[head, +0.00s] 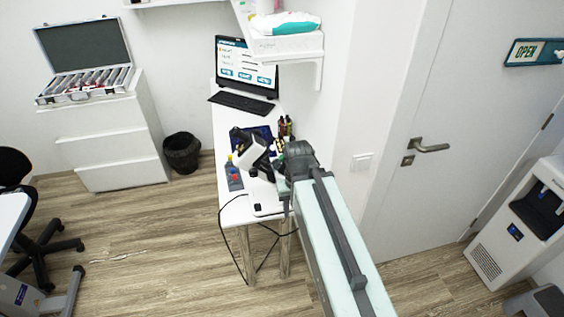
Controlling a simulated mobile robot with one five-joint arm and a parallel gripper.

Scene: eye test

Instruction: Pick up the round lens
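I cannot make out a round lens; anything that small is lost among the items on the narrow white desk (228,212). My pale green arm reaches from the bottom right to this desk. Its dark far end, where my gripper (281,168) is, sits at the desk's right edge, beside a white and black instrument (252,151). The fingers are too small and partly hidden, so I cannot tell whether they are open or hold anything. An open case (86,97) with rows of slim items stands on a white drawer unit at the left.
A monitor (246,68) and keyboard (241,103) stand at the desk's back. Small bottles (286,127) and a grey-blue item (234,176) are near the instrument. A wall shelf (290,45) overhangs the desk. A black bin (181,152) stands left; open floor lies in front.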

